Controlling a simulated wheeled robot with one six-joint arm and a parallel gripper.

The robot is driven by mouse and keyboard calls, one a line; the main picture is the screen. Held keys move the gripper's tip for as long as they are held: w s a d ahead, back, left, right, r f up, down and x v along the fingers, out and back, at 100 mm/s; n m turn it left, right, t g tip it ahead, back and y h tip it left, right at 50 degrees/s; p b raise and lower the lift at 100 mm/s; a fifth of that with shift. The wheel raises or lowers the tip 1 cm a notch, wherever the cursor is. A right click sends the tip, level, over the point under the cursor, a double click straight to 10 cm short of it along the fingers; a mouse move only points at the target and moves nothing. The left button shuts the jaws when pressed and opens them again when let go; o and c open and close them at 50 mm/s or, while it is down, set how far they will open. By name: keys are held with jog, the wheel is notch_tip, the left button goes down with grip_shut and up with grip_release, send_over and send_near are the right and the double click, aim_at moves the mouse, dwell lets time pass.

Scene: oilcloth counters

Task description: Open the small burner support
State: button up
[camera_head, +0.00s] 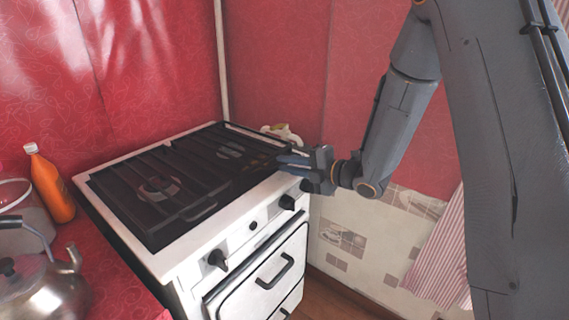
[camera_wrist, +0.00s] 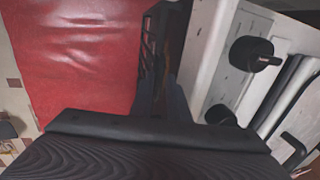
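The stove (camera_head: 185,243) is white with black burner supports on top. A wide dark support (camera_head: 200,212) lies flat over the left part. A narrower support (camera_head: 252,156) covers the right part and also looks flat. Its near right end is partly hidden by my gripper (camera_head: 284,160). My gripper is at the stove's right edge, its fingers pointing left over the top. In the wrist view, the two fingers (camera_wrist: 163,98) are slightly apart, with part of the dark grate (camera_wrist: 150,45) beyond them. I cannot tell whether they touch it.
Black knobs (camera_head: 217,260) and an oven handle (camera_head: 275,272) are on the stove's front. A kettle (camera_head: 45,295), a pot (camera_head: 22,208) and an orange bottle (camera_head: 48,183) stand to the left. A small light object (camera_head: 284,132) lies behind the stove's right corner. Red walls stand behind.

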jog(key=shift+w+a+f, duration=0.15)
jog(key=shift+w+a, duration=0.3)
jog(key=shift+a, duration=0.1)
grip_shut()
jog(key=shift+s+f, duration=0.1)
dwell(1.0)
